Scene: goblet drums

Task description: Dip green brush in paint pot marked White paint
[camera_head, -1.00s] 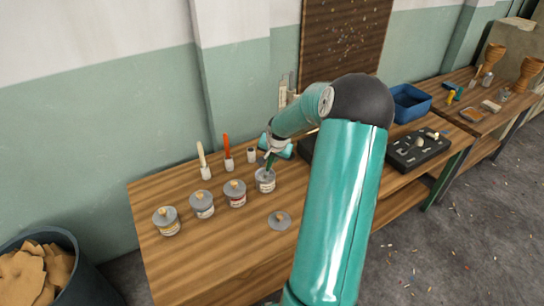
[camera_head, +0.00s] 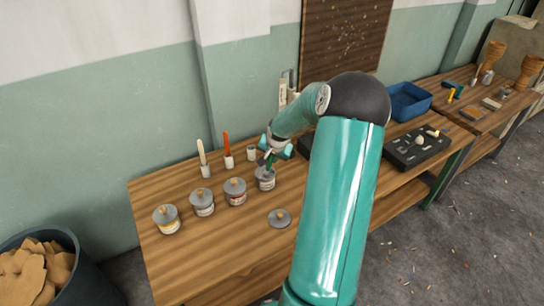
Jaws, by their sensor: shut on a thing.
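My gripper (camera_head: 272,151) is above the open paint pot (camera_head: 265,181), shut on the green brush (camera_head: 268,162). The brush points down into the pot's mouth; its lower end is hidden by the rim. The label on this pot is too small to read. A grey lid with a knob (camera_head: 279,218) lies on the bench in front of the pot. Three lidded pots stand in a row to the left: one with a yellowish label (camera_head: 167,220), one in the middle (camera_head: 202,203), and one with a reddish label (camera_head: 235,192).
Behind the pots, small white holders carry a cream-handled brush (camera_head: 202,156) and a red brush (camera_head: 227,147); another holder (camera_head: 252,153) looks empty. A blue bin (camera_head: 408,102) and a black tool tray (camera_head: 418,150) are to the right. The front left of the wooden bench (camera_head: 190,265) is clear.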

